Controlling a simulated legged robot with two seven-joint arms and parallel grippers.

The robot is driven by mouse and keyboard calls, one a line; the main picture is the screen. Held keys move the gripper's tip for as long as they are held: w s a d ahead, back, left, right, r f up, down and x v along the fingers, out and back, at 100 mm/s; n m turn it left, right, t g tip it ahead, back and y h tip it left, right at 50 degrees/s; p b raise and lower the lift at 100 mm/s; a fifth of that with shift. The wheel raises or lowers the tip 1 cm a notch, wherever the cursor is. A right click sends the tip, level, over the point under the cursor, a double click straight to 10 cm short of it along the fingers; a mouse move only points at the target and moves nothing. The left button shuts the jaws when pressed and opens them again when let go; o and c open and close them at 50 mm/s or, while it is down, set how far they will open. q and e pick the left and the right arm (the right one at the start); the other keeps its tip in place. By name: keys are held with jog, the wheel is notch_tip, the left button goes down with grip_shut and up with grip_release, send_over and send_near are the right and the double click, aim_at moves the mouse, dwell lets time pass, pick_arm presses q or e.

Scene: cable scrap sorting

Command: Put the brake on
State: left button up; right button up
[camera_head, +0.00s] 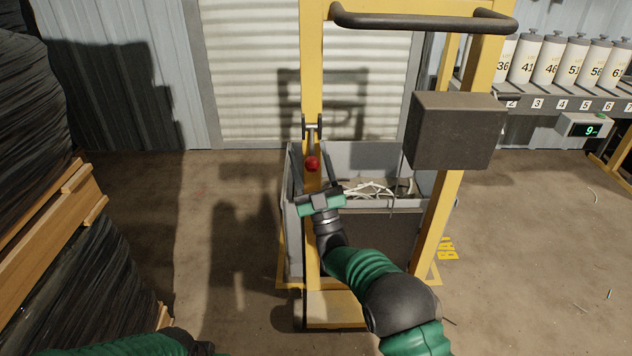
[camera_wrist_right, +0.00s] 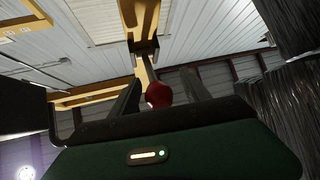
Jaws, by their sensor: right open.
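The brake lever carries a red ball knob (camera_head: 312,163) and hangs from a dark bracket (camera_head: 312,128) on the left yellow post of the trolley (camera_head: 312,60). My right gripper (camera_head: 312,173) is open, its two dark fingers pointing up along either side of the knob. In the right wrist view the red knob (camera_wrist_right: 158,95) sits between the open fingers (camera_wrist_right: 162,82); contact cannot be told. The lever's stem is partly hidden behind the knob there. My left arm shows only at the bottom left; its gripper is out of view.
A grey bin (camera_head: 375,158) with pale cable scraps (camera_head: 372,188) stands within the trolley frame. A dark box (camera_head: 455,132) is on the right post. Wrapped pallets (camera_head: 70,270) stand at left. A shelf of numbered canisters (camera_head: 552,58) is at right. Floor is mostly clear.

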jog(key=b+v, duration=0.8)
jog(key=v, duration=0.7)
jog(key=shift+s+f, duration=0.2)
jog(key=shift+f, duration=0.15)
